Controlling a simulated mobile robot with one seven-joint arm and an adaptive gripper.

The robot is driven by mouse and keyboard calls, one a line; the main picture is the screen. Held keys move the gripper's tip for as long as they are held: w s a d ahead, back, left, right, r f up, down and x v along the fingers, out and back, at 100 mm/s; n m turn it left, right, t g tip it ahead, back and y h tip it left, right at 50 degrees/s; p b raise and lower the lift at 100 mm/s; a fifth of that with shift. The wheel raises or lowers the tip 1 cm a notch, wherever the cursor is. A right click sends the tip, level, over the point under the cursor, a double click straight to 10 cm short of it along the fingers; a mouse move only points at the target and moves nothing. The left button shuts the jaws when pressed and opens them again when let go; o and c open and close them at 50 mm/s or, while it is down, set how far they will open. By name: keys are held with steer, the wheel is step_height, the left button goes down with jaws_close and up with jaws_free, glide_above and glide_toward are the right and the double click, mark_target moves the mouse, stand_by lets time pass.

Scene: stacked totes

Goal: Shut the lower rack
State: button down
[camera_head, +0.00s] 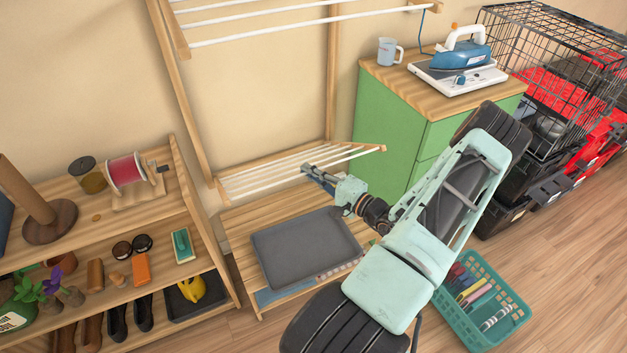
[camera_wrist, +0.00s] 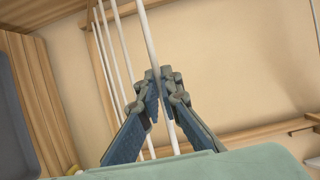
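The lower rack (camera_head: 262,178) is a wooden frame with several white rods, hinged low on the wall frame. It stands folded out, sloping away from the wall over a low wooden bench. My gripper (camera_head: 312,172) is at the rack's front rods. In the wrist view the rack's white rods (camera_wrist: 124,50) run up the picture. There my gripper (camera_wrist: 162,82) has its two fingers close together with one rod between the tips. The tips look shut on that rod. The exact contact is partly hidden by the fingers.
An upper rack (camera_head: 265,35) hangs above, also folded out. A green cabinet (camera_head: 388,125) with an iron (camera_head: 462,50) stands close on the right. A grey tray (camera_head: 305,250) lies on the bench below. A shelf (camera_head: 215,250) stands left; a teal basket (camera_head: 475,335) sits on the floor.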

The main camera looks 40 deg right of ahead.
steer(key=w+d+r+m+g+p, duration=0.1)
steer(key=w+r+g+p, duration=0.1)
steer(key=w+r, duration=0.3)
steer(key=w+d+r+g+p, duration=0.1)
steer(key=w+r+p, duration=0.2)
steer(key=w+r, duration=0.25)
steer(key=w+d+r+b, duration=0.2)
steer(key=w+r, duration=0.1)
steer(key=w, duration=0.6)
steer(key=w+d+r+b, duration=0.2)
steer(key=w+d+r, duration=0.1)
steer(key=w, duration=0.7)
steer(key=shift+w+d+r+b, duration=0.15)
steer(key=shift+r+b, duration=0.25)
steer(key=shift+r, duration=0.35)
steer(key=c, duration=2.2)
jaws_free()
steer(key=shift+o, duration=0.2)
steer(key=v, duration=1.2)
steer(key=shift+r, duration=0.25)
